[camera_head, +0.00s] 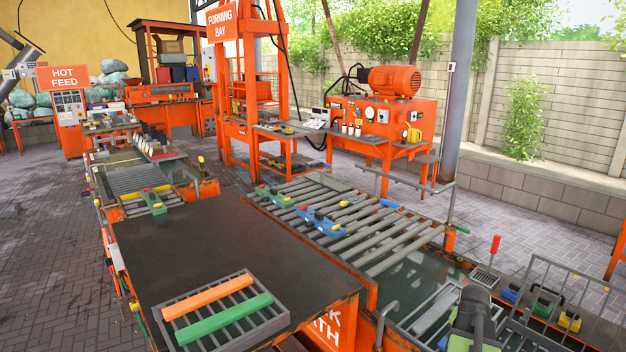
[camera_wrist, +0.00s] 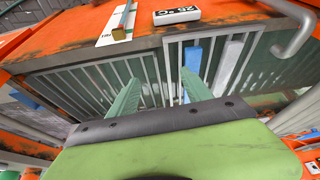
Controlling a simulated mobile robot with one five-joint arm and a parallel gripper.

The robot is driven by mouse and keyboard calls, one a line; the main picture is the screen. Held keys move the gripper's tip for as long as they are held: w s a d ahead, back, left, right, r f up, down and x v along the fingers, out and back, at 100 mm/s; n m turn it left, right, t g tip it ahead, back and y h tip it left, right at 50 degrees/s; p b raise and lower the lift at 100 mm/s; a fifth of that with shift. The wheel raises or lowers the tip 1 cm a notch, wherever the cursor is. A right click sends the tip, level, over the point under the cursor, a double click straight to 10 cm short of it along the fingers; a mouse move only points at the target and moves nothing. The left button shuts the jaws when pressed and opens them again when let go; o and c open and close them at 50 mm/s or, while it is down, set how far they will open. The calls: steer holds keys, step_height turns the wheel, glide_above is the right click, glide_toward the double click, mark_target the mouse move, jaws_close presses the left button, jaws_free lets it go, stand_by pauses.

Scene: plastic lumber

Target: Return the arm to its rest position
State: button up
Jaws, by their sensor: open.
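My arm (camera_head: 474,318) shows at the bottom right of the head view, over the water tank (camera_head: 408,282); its fingertips are hidden there. In the wrist view my gripper (camera_wrist: 160,78) has two green fingers spread apart with nothing between them. The fingers point at grey wire racks (camera_wrist: 92,82) in the tank. A blue bar (camera_wrist: 193,60) and a pale grey bar (camera_wrist: 228,64) lie beyond the right finger, apart from it as far as I can tell.
A grey rack (camera_head: 165,301) with an orange bar (camera_head: 208,297) and a green bar (camera_head: 226,318) sits on the dark table (camera_head: 205,240). A roller bed (camera_head: 350,228) carries colored clamps. A bent grey pipe (camera_wrist: 296,36) and a 25°C display (camera_wrist: 177,15) stand near the tank's rim.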

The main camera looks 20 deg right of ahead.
steer(key=w+a+r+n+y+p, duration=0.1)
steer(key=w+a+n, duration=0.1)
steer(key=w+a, duration=0.65)
steer(key=w+a+r+n+t+p, duration=0.1)
steer(key=w+a+n+p, duration=0.2)
steer(key=a, duration=1)
steer(key=w+a+r+n+y, duration=0.1)
steer(key=w+a+r+n, duration=0.1)
steer(key=w+a, duration=0.7)
steer(key=s+a+n+g+y, duration=0.1)
steer(key=s+a+n, duration=0.2)
steer(key=a, duration=0.7)
steer(key=s+a+n+g+y+p, duration=0.1)
steer(key=s+a+n, duration=0.2)
steer(key=a, duration=0.8)
steer(key=shift+s+f+n+g, duration=0.15)
steer(key=shift+s+n+g, duration=0.15)
steer(key=shift+s, duration=0.85)
